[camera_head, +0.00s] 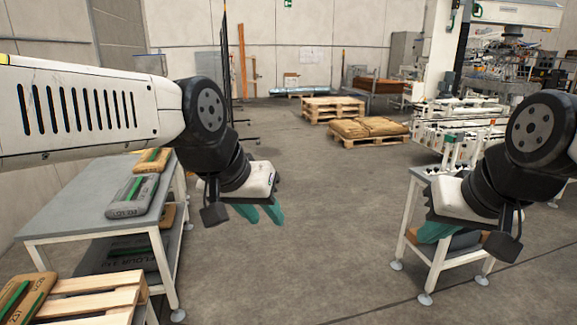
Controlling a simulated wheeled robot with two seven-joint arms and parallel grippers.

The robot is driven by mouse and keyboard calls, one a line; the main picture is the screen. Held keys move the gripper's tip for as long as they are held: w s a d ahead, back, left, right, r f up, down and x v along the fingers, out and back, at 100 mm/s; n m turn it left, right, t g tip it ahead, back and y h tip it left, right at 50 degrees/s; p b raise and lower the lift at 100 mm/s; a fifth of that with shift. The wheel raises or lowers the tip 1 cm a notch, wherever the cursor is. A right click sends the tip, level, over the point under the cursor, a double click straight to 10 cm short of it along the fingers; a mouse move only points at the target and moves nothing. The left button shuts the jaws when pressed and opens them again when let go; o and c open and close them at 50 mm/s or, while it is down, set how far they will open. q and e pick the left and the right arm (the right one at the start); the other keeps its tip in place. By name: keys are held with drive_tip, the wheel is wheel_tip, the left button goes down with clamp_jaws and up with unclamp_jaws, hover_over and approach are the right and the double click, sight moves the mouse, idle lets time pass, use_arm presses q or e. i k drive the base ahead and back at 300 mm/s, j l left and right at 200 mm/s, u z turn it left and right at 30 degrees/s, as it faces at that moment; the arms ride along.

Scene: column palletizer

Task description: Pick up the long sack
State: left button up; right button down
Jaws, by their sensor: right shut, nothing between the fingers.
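A grey sack (133,196) with a green stripe lies on the top of a grey table at the left. A smaller tan sack (153,161) lies behind it. A larger grey sack (125,261) marked flour lies on the lower shelf, partly hidden by the tabletop. I cannot tell which is the long sack. My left gripper (263,218) hangs right of the table, apart from the sacks, its two teal fingers slightly spread and empty. My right gripper (434,233) is shut and empty in front of a small white-legged stand at the right.
Another pallet with brown sacks (368,129) stands at the back. Machinery (465,125) fills the back right. The middle floor is clear.

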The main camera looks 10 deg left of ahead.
sight(135, 197)
drive_tip(key=i+j+u, duration=0.2)
drive_tip(key=i+u, duration=0.65)
drive_tip(key=i, duration=0.2)
drive_tip(key=i+l+u, duration=0.15)
drive_tip(key=i+u, duration=0.3)
drive_tip(key=i+j, duration=0.25)
drive_tip(key=i, duration=0.2)
drive_tip(key=i+j+z, duration=0.1)
drive_tip(key=i+j, duration=0.15)
drive_tip(key=i, duration=0.2)
drive_tip(key=i+j, duration=0.3)
drive_tip(key=i, duration=0.15)
drive_tip(key=z, duration=0.05)
